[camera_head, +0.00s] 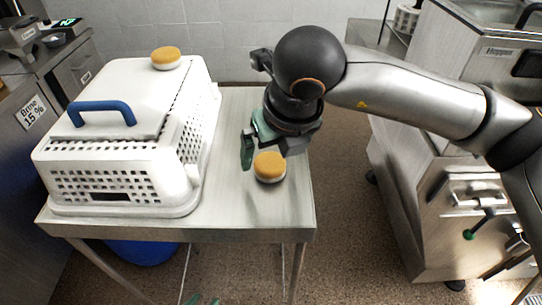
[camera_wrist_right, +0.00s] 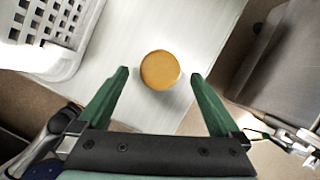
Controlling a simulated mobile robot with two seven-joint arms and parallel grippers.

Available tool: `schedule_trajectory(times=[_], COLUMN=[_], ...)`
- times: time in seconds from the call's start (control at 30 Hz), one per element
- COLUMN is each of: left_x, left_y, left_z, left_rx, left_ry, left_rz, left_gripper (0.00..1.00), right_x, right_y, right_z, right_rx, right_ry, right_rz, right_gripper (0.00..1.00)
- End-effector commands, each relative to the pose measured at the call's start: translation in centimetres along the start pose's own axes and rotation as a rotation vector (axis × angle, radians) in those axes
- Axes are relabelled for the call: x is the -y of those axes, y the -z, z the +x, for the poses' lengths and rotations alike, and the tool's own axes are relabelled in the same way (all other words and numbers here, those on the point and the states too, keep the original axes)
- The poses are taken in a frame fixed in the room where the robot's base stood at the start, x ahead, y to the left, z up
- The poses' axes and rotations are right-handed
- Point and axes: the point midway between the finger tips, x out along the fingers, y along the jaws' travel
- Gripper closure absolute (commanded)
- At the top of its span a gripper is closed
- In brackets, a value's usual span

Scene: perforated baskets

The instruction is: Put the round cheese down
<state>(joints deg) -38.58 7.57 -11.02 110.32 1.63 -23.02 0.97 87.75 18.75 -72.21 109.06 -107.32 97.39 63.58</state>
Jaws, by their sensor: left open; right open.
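A round cheese (camera_head: 269,168) with an orange-brown top and pale side sits flat on the steel table (camera_head: 236,205), near its right edge. My right gripper (camera_head: 270,148) is just above and behind it, open. In the right wrist view the cheese (camera_wrist_right: 160,70) lies between and beyond the open fingertips of my right gripper (camera_wrist_right: 159,73), with a gap on both sides. A second, similar round cheese (camera_head: 166,58) rests on the lid of the white basket. The green fingertips of my left gripper (camera_head: 203,299) show at the bottom edge, open; the rest is out of frame.
The white perforated basket (camera_head: 120,185) with a blue handle (camera_head: 102,110) fills the table's left side; its wall also shows in the wrist view (camera_wrist_right: 45,30). The table is bare in front of the cheese. A steel cabinet (camera_head: 440,215) stands to the right, across a floor gap.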

Motion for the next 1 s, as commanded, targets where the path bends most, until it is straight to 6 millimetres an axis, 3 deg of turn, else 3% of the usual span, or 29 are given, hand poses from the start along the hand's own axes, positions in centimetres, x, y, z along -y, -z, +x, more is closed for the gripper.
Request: schedule_trajectory(times=[0.2, 0.4, 0.6, 1.0], left_x=[0.1, 0.1, 0.0, 0.0], left_y=[-0.4, -0.5, -0.5, -0.5], left_z=[0.2, 0.2, 0.2, 0.2], left_rx=[0.009, 0.012, 0.012, 0.010], left_ry=[0.001, 0.000, 0.000, -0.001], left_rz=[0.000, 0.000, 0.000, 0.000], left_gripper=[0.50, 0.50, 0.50, 0.50], right_x=[0.0, 0.0, 0.0, 0.0], right_y=[-0.1, -0.1, 0.0, 0.0], right_z=[-5.1, -8.2, -9.4, -9.4], right_rx=[0.005, 0.002, 0.000, -0.001], right_ry=[0.001, 0.002, 0.001, 0.001], right_rz=[0.000, -0.001, 0.000, -0.001], right_gripper=[0.00, 0.00, 0.00, 0.00])
